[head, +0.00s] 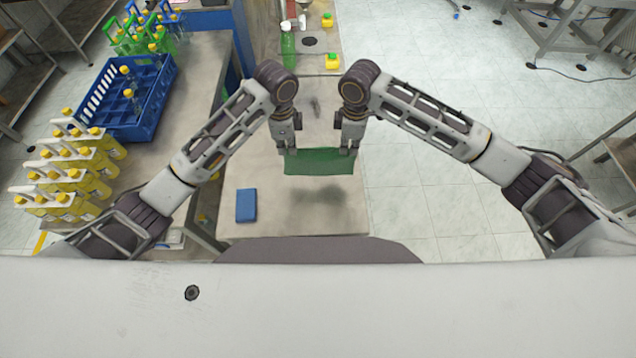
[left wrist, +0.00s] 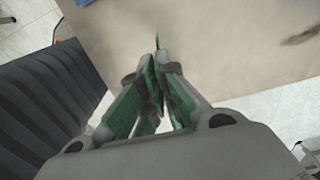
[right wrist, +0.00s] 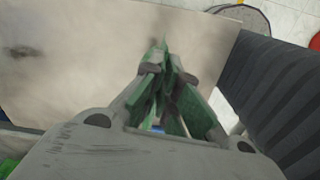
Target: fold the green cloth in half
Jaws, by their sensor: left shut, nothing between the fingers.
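The green cloth (head: 318,162) hangs as a short, wide band between my two grippers, above the table, with a dark shadow beneath. My left gripper (head: 290,146) is shut at the cloth's upper left corner. In the left wrist view, green shows at and around the shut fingertips (left wrist: 157,72), but I see no clear grip. My right gripper (head: 348,147) is shut on the cloth's upper right corner. In the right wrist view, green cloth (right wrist: 160,50) sticks out past its fingertips. The cloth's far side is hidden.
The table (head: 240,222) is mostly clear under the cloth. A blue block-like item (head: 246,205) lies at its left. A green bottle (head: 288,46) stands behind. A blue crate (head: 145,115) and several yellow bottles (head: 70,175) stand on the left bench.

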